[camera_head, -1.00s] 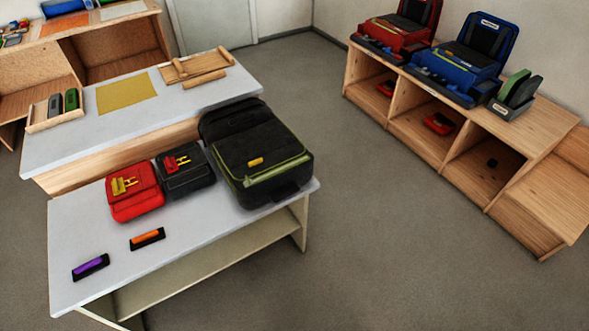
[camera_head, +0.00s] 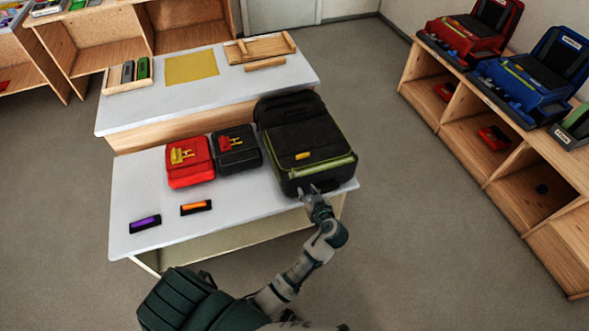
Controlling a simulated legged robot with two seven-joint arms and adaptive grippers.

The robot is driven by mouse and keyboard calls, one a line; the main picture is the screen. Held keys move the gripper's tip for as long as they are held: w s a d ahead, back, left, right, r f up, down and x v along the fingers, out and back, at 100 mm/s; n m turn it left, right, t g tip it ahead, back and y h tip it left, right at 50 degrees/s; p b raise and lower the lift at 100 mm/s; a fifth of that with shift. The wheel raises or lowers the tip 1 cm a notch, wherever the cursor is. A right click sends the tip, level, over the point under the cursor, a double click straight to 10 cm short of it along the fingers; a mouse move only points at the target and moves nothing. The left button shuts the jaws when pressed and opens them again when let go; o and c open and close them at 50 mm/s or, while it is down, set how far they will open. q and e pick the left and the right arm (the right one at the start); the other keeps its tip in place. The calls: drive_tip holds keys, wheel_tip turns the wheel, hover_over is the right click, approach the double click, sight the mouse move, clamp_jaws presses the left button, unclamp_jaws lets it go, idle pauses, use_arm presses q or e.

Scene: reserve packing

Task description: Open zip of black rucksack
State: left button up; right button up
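The black rucksack (camera_head: 308,128) lies on the right end of the near grey table in the head view. A lime-green line (camera_head: 325,167) runs along its front part, and a small yellow tab (camera_head: 303,156) sits above that line. I cannot tell from here whether the zip is open or shut.
A red pouch (camera_head: 190,160) and a small black pouch (camera_head: 237,149) stand left of the rucksack. A purple item (camera_head: 145,223) and an orange item (camera_head: 196,207) lie near the table's front. A higher grey table (camera_head: 150,112) stands behind. Red (camera_head: 475,32) and blue (camera_head: 533,75) packs stand on right-hand shelving.

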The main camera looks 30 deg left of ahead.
sight(294, 171)
use_arm(q)
drive_tip(key=p+x, duration=0.1)
drive_tip(key=x, duration=1.4)
drive_tip(key=shift+w+a+f, duration=0.1)
drive_tip(key=shift+a+f, duration=0.1)
drive_tip(key=shift+a, duration=0.1)
clamp_jaws()
